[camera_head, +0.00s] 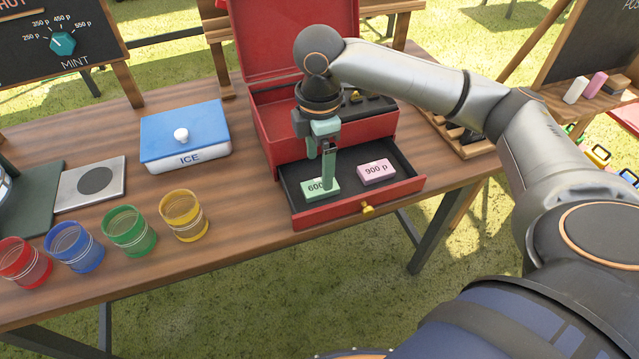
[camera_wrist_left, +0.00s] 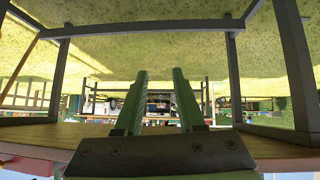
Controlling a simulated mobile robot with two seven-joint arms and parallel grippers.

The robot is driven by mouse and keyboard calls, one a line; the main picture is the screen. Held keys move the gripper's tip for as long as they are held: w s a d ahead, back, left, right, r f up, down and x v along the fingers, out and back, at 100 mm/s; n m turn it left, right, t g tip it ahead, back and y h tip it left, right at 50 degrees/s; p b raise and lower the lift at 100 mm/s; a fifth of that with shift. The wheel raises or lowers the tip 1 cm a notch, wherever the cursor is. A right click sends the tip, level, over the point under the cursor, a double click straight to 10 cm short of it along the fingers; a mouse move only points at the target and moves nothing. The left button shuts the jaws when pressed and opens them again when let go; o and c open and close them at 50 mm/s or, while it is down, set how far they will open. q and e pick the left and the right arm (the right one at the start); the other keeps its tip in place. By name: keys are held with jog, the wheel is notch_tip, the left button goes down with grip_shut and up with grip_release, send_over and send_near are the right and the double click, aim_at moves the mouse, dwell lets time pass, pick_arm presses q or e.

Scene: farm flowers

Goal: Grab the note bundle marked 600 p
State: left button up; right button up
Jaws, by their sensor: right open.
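The green note bundle marked 600 (camera_head: 314,189) lies in the left part of the open drawer (camera_head: 345,213) of the red cash box (camera_head: 266,127). My right gripper (camera_head: 329,183) points down at the bundle, its green fingers at the bundle's right half and covering part of its label. The fingers overlap in this view, so the gap between them is hidden. A pink note bundle marked 900 p (camera_head: 376,171) lies to the right in the same drawer. My left gripper (camera_wrist_left: 160,80) shows in the left wrist view with its green fingers apart and nothing between them.
The cash box lid stands open behind my right gripper. A blue and white ICE box (camera_head: 185,136) stands left of it. Red, blue, green and yellow cups (camera_head: 184,215) line the table's front left. A wooden rack (camera_head: 468,139) stands at the right.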

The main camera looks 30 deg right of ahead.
aim_at(320, 186)
jog(key=shift+d+f+b, duration=0.1)
jog(key=shift+f+b, duration=0.55)
jog(key=shift+f, duration=2.15)
grip_shut()
